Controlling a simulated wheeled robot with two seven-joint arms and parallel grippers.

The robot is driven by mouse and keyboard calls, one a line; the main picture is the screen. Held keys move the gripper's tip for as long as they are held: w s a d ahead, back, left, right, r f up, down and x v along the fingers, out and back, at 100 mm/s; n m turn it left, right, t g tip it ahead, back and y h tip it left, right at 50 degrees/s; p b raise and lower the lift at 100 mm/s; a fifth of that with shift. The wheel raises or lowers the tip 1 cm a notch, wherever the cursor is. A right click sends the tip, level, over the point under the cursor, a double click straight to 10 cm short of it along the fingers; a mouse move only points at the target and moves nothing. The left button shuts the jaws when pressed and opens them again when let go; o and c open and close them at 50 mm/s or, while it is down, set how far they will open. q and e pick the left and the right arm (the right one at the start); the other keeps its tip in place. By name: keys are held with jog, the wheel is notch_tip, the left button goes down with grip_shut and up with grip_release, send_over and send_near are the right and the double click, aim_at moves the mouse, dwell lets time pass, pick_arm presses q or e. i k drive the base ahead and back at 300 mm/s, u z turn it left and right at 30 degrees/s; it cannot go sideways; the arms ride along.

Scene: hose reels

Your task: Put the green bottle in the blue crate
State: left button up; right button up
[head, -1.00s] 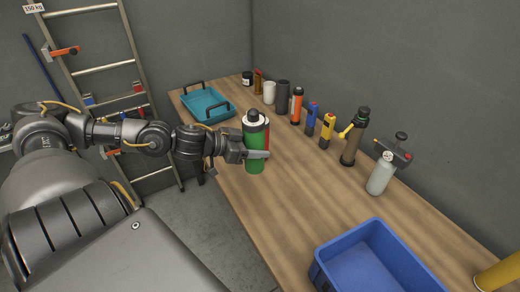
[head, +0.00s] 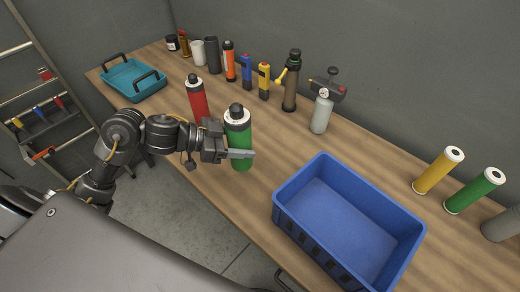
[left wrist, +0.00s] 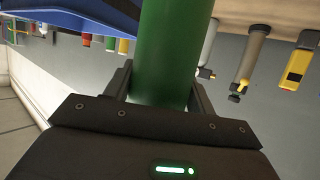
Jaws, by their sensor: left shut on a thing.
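The green bottle (head: 239,143) has a white shoulder and a dark cap. My left gripper (head: 238,154) is shut on its body and holds it upright, left of the blue crate. In the left wrist view the green bottle (left wrist: 168,55) stands between the two fingers (left wrist: 160,90). I cannot tell whether its base touches the table. The blue crate (head: 300,237) is on the wooden table, and its visible inside is empty. Part of the crate (left wrist: 75,18) shows at the upper left of the left wrist view. My right gripper is not in view.
A red bottle (head: 198,97) stands just behind the green one. A teal tray (head: 128,88) is at the far left. Several tools and containers, including a grey sprayer (head: 321,114), line the wall. Yellow (head: 437,172) and green (head: 474,191) tubes stand right of the crate.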

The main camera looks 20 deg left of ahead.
aim_at(316, 214)
jog(key=k, duration=0.5)
jog(key=u, duration=2.35)
jog(key=k, duration=1.7)
jog(key=z, duration=1.7)
jog(key=i, duration=0.5)
jog(key=u, duration=0.05)
